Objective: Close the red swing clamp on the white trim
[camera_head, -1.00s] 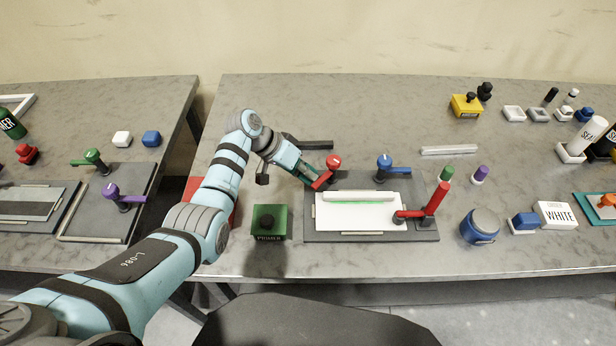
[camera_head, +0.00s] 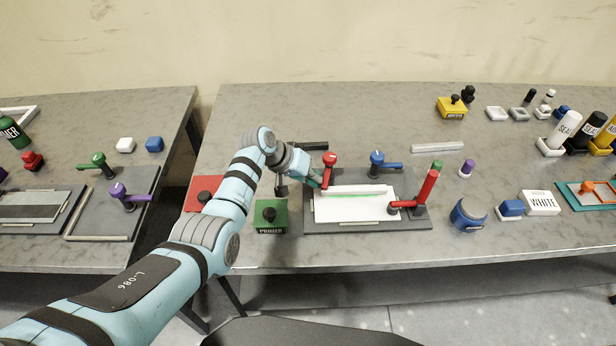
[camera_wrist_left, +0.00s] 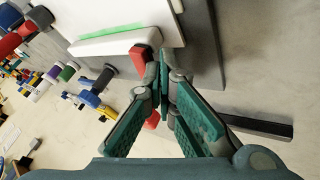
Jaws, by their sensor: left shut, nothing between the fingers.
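The white trim (camera_head: 350,190) lies along the back of a white panel (camera_head: 350,211) on a grey fixture board, with a green line along its front. The red swing clamp (camera_head: 330,160) stands behind the trim's left end. Its arm points forward toward that end; the wrist view shows the red arm tip (camera_wrist_left: 145,54) close beside the trim (camera_wrist_left: 110,42). I cannot tell whether it presses on it. My left gripper (camera_head: 323,181) is shut and empty against or just beside the clamp arm; its fingertips (camera_wrist_left: 165,85) partly hide the clamp. My right gripper is out of view.
A blue clamp (camera_head: 377,160) stands behind the trim, and another red clamp (camera_head: 427,188) with a tall upright handle is at the right. A green primer block (camera_head: 270,218) sits left of the board. A loose pale strip (camera_head: 437,147) lies behind. The front table edge is clear.

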